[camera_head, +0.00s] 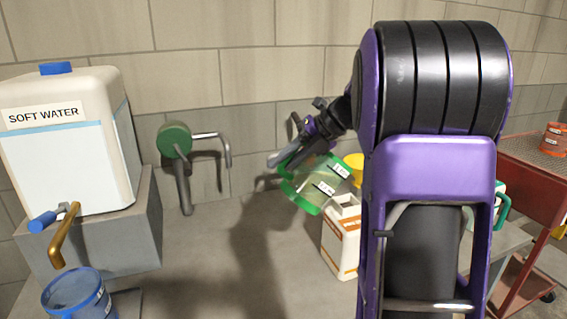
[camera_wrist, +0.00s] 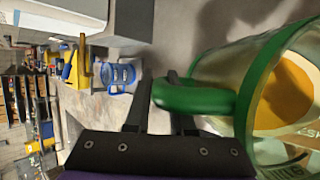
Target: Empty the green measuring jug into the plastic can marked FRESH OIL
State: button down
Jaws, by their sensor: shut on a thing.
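The measuring jug (camera_head: 318,184) is clear with green trim and small white labels. It hangs tilted in the air in the head view, beside and above a white can with orange bands (camera_head: 342,240). My gripper (camera_head: 290,157) is shut on its green handle, which lies between the fingers in the wrist view (camera_wrist: 190,97). The jug's body (camera_wrist: 262,110) fills the right of the wrist view, with a yellow-orange patch showing through it; I cannot tell whether that is oil. My arm hides the can's right side, and I cannot read the can's marking.
A white SOFT WATER tank (camera_head: 70,150) with a brass tap stands on a grey block at left, above a blue jug (camera_head: 78,296). A green wall fitting with a metal spout (camera_head: 175,140) is behind. A yellow thing (camera_head: 354,165) shows behind the jug. A red cart (camera_head: 530,185) is at right.

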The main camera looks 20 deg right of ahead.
jog(key=shift+d+r+m+y, duration=0.2)
jog(key=shift+d+r+y, duration=0.15)
jog(key=shift+r+y, duration=0.25)
jog(key=shift+d+r+m+y, duration=0.2)
jog(key=shift+d+r+y, duration=0.15)
jog(key=shift+r+y, duration=0.25)
dwell(1.9)
jog(key=shift+d+r+m+t+y, duration=0.15)
jog(key=shift+d+r+y, duration=0.1)
jog(key=shift+d+y, duration=0.45)
jog(key=shift+d+r+m+t+y, duration=0.15)
jog(key=shift+d+r+y, duration=0.05)
jog(key=shift+d+y, duration=0.45)
dwell(2.0)
jog(key=shift+d+r+m+y, duration=0.1)
jog(key=shift+d+m+y, duration=0.2)
jog(key=shift+d+y, duration=0.35)
dwell(0.9)
